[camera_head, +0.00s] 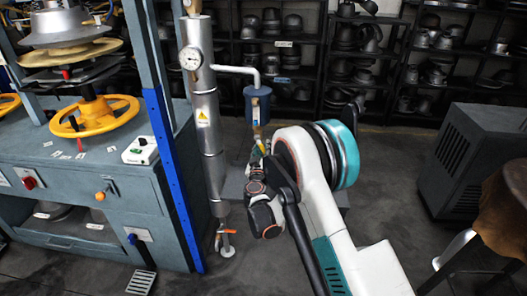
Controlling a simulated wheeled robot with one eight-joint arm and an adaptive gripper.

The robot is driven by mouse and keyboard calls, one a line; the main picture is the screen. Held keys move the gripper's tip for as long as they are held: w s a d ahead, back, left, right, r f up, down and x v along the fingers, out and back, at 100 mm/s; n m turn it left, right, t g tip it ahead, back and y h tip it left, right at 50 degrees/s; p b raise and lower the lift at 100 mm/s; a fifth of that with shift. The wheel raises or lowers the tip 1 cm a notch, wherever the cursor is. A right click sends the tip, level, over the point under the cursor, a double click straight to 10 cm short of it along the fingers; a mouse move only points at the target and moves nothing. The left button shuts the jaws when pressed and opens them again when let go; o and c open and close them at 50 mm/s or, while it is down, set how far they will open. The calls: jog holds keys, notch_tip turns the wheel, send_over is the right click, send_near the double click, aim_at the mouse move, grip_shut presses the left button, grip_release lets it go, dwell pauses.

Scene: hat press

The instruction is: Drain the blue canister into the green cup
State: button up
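The blue canister (257,104) hangs upright at the end of a pale pipe that comes off the tall insulated steam pipe. A brass fitting (256,132) is under it, with a small yellow part near its lower end. My arm reaches in from the lower right, and its dark wrist and gripper are close below the canister, by the brass fitting. The fingers are small and partly covered by my own arm, so I cannot tell whether they touch anything or are open. I cannot make out the green cup.
The insulated pipe (203,130) with a dial gauge (192,58) stands just left of the canister. A grey flat surface (234,188) lies below, partly behind my arm. The hat press (100,190) fills the left. A dark cabinet (475,155) stands right; hat shelves line the back.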

jog(key=s, duration=1.1)
jog(key=shift+s+a, duration=0.2)
jog(key=shift+s, duration=0.2)
